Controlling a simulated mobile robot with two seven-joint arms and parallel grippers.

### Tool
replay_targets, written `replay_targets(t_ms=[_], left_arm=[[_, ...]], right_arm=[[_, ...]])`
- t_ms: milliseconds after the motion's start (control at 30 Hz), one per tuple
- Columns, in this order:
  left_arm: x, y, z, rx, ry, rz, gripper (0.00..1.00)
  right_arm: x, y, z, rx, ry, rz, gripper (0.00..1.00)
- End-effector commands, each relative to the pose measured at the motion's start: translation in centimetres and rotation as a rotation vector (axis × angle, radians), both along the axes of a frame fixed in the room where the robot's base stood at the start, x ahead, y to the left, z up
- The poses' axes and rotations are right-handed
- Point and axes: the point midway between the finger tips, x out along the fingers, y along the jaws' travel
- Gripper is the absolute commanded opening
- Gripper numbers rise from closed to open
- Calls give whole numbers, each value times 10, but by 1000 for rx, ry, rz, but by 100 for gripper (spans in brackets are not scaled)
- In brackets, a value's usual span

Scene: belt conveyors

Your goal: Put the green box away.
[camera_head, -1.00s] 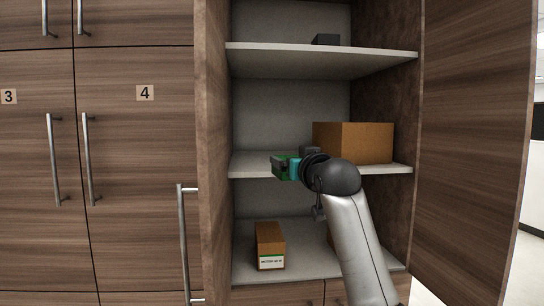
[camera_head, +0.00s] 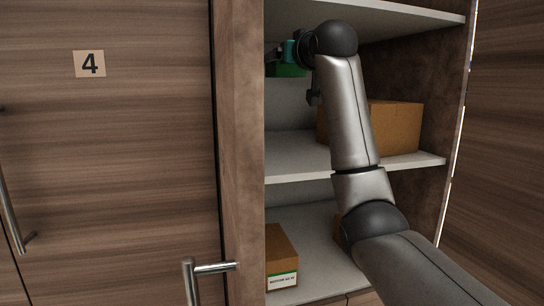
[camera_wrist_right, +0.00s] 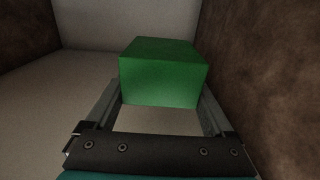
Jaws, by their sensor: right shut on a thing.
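The green box (camera_head: 288,70) is in the open cabinet, high in the space between the upper shelf and the middle shelf. My right gripper (camera_head: 287,58) is shut on it; the arm hides part of the scene there. In the right wrist view the green box (camera_wrist_right: 163,72) sits between the two fingers, with the cabinet's brown side walls around it. The box appears held above the middle shelf (camera_head: 300,168), not resting on it. My left gripper is not in view.
A large cardboard box (camera_head: 398,128) stands at the right of the middle shelf. A small labelled carton (camera_head: 281,252) is on the lower shelf. The upper shelf (camera_head: 410,14) is just above my gripper. The cabinet door's handle (camera_head: 190,275) stands out at front left.

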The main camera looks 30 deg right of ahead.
Motion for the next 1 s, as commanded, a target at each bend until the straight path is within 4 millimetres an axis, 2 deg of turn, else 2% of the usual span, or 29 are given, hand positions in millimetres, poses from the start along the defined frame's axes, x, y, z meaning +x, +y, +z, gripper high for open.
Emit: replay_targets(t_ms=[167, 800, 1000], left_arm=[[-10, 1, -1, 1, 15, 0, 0], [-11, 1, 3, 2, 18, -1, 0], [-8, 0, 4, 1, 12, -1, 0]], right_arm=[[0, -1, -20, 0, 0, -2, 14], [-1, 0, -143, 0, 0, 0, 14], [-1, -1, -159, 0, -3, -1, 14]])
